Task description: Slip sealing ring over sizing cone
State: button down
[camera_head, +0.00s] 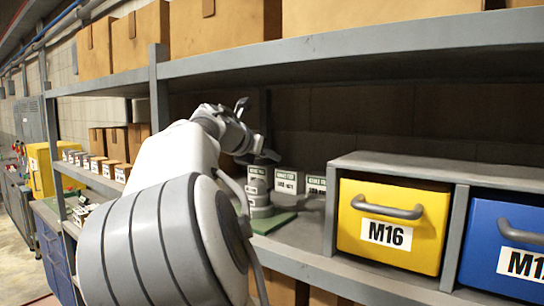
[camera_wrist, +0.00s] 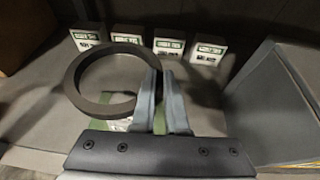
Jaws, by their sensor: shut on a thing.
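My gripper (camera_wrist: 163,88) is shut on the right side of a dark sealing ring (camera_wrist: 70,81), seen in the wrist view. The ring is held out to the left of the fingers, its opening facing the camera. In the head view my gripper (camera_head: 242,140) is over the shelf, and the ring is too small and dark there to make out surely. In the wrist view the cone cannot be made out; a pale patch shows beneath the ring's near edge.
Several small white labelled boxes (camera_wrist: 169,47) stand along the back of the shelf. A yellow M16 drawer (camera_head: 390,255) and a blue drawer (camera_head: 505,245) sit in a grey cabinet to the right. An upper shelf (camera_head: 350,45) with cardboard boxes runs above.

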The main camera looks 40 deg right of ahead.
jog(key=shift+a+f, duration=0.1)
jog(key=shift+f, duration=0.05)
jog(key=shift+f+b, duration=1.9)
jog(key=shift+f, duration=0.65)
jog(key=c, duration=0.9)
grip_release()
jog(key=shift+o, duration=0.2)
jog(key=b+v, duration=0.3)
jog(key=v, duration=1.4)
jog(key=shift+s+a, duration=0.2)
jog(key=shift+s, duration=0.05)
